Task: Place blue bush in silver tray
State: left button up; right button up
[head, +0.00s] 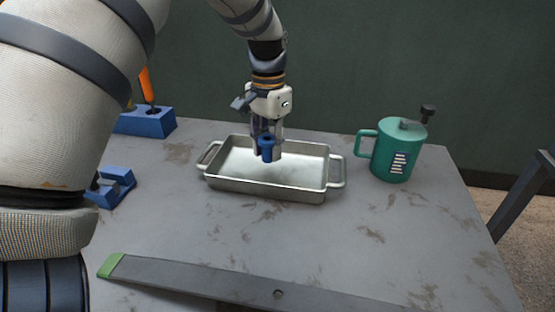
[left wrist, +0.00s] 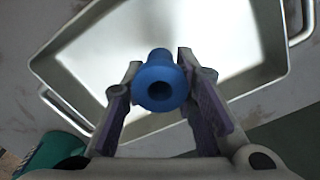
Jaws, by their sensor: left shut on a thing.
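The blue bush (head: 266,147) is a small flanged blue cylinder with a hole through it. It is held between the fingers of my left gripper (head: 267,150), over the silver tray (head: 265,190). In the left wrist view the bush (left wrist: 160,82) sits between the two fingertips (left wrist: 158,90), with the tray's floor (left wrist: 110,50) behind it. The bush appears above the tray's floor; the exact gap is hard to tell. The tray is a rectangular metal pan with a handle at each end, otherwise empty. My right gripper is not in view.
A green mug-like container (head: 396,150) stands right of the tray. A blue block (head: 147,122) with an orange-handled tool is at the back left, and another blue holder (head: 112,187) is nearer. A grey bar with a green end (head: 200,278) lies along the front.

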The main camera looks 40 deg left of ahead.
aim_at(273, 171)
pick_arm(q)
jog(key=shift+w+f, duration=0.3)
jog(key=f, duration=0.3)
jog(key=shift+w+f, duration=0.15)
jog(key=shift+w, duration=0.05)
jog(key=o, duration=1.1)
jog(key=shift+f, duration=0.1)
notch_tip(273, 171, up, 12)
jog(key=shift+r, duration=0.25)
